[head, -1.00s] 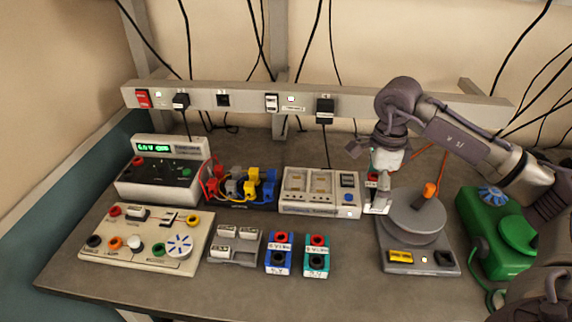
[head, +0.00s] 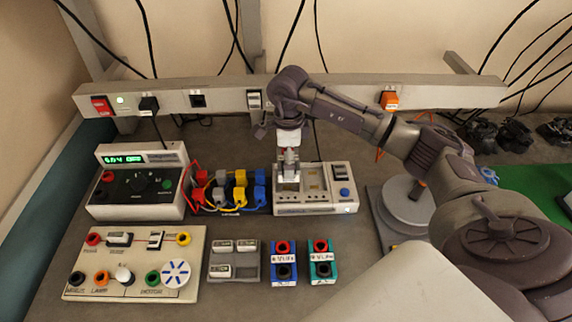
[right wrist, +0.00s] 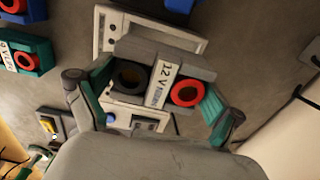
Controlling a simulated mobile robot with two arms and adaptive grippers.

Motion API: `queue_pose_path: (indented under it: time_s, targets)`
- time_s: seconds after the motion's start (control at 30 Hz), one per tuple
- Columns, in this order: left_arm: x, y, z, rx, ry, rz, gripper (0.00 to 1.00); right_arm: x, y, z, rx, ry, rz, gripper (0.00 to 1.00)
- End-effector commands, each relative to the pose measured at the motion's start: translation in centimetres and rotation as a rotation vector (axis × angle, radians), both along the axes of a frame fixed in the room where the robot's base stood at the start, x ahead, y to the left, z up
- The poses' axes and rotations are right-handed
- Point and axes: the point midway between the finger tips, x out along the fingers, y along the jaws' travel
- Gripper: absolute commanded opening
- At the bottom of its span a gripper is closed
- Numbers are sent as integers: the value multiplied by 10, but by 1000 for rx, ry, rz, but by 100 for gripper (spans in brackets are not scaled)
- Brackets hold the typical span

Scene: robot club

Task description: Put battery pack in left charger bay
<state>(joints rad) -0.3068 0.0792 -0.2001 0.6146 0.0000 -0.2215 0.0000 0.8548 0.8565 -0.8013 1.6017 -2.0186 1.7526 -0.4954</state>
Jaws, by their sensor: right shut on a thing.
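The battery pack (right wrist: 133,50) is a grey block with a white "12 V" label, one black and one red terminal. My right gripper (right wrist: 157,88) is shut on it, with a teal-padded finger at each side. In the head view my right gripper (head: 288,172) points down over the left part of the cream charger (head: 318,208), at its left bay. The charger's other bay looks empty, beside a blue button. The charger also shows behind the pack in the right wrist view (right wrist: 103,32). I cannot tell whether the pack touches the bay. My left gripper is out of view.
A blue pack (head: 283,278) and a teal pack (head: 320,278) stand in front of the charger. Yellow and blue connectors (head: 240,190) stand close on its left. A round turntable (head: 405,200) is to the right. A power rail (head: 350,91) runs behind.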

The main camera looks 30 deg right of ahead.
Motion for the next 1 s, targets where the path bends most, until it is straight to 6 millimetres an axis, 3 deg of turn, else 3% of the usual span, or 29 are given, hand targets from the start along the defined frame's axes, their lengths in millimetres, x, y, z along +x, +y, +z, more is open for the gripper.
queue_pose_path:
  time_s: [0.03, 0.17, 0.4, 0.8, 0.83, 1.0]
  targets:
    - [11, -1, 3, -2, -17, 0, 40, 3, 2, 0, 1, -1, 0, 44]
    - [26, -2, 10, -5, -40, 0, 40, 4, 3, -11, -1, 4, 0, 44]
    - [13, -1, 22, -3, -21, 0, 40, 4, 3, -41, 0, 1, 1, 44]
    - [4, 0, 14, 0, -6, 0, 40, 4, 3, -48, -1, -2, 1, 44]
    - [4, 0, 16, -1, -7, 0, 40, 4, 3, -47, -1, 0, 1, 98]
    - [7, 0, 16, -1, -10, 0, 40, 4, 3, -47, -1, 1, 1, 100]
